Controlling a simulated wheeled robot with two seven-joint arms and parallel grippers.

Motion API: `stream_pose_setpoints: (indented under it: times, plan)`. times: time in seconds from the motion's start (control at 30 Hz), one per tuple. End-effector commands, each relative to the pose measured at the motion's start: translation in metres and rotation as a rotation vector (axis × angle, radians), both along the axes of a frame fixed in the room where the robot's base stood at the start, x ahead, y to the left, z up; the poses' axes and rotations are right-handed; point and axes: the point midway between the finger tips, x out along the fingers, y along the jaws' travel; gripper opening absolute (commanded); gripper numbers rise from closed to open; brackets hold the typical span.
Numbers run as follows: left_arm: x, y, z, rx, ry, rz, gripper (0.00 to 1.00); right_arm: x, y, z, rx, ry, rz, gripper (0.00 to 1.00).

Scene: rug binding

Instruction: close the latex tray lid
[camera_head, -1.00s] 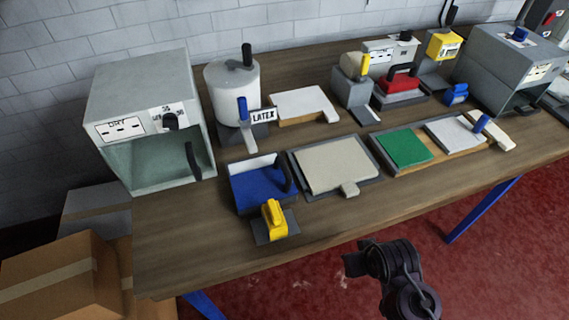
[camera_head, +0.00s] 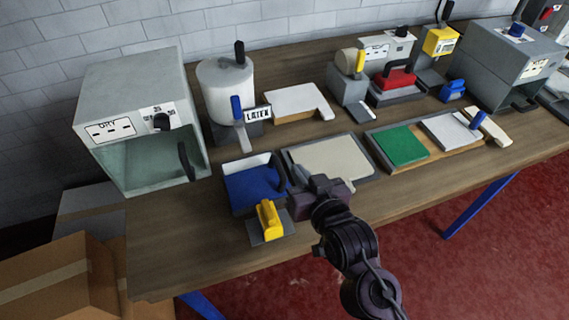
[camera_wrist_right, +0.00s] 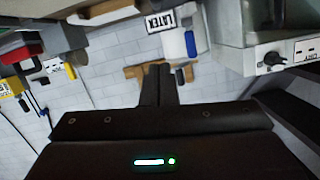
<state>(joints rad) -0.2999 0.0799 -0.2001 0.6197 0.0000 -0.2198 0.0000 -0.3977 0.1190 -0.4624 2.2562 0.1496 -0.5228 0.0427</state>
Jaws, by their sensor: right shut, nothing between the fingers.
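A blue shallow tray (camera_head: 250,187) with a pale strip at its back sits at the front left of the bench. A black handle (camera_head: 279,172) stands up at its right side. I cannot tell whether the blue surface is the lid or the tray's inside. The LATEX label (camera_head: 257,113) is on the white pot (camera_head: 227,95) behind it; it also shows upside down in the right wrist view (camera_wrist_right: 162,18). My right gripper (camera_head: 297,177) is shut and empty, over the beige panel's front left corner, close to the handle; contact is unclear. My left gripper is out of view.
A beige panel (camera_head: 333,158) in a dark frame lies right of the tray, partly hidden by my gripper. A yellow-handled tool (camera_head: 268,220) is in front. The grey drying box (camera_head: 140,75) stands left.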

Motion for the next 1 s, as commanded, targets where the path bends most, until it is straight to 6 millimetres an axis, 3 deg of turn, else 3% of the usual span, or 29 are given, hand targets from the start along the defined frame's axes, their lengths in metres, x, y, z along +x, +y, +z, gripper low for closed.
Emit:
stream_pose_setpoints:
  times: [0.37, 0.63, 1.0]
  plan:
    - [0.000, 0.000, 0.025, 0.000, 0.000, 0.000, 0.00, 0.072, 0.026, -0.016, 0.001, 0.000, -0.001, 0.00]
    - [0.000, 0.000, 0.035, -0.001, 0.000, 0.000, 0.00, 0.069, 0.031, -0.053, -0.001, 0.004, 0.001, 0.00]
    - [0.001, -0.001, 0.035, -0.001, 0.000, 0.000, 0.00, 0.068, 0.032, -0.060, -0.001, 0.002, -0.001, 0.00]
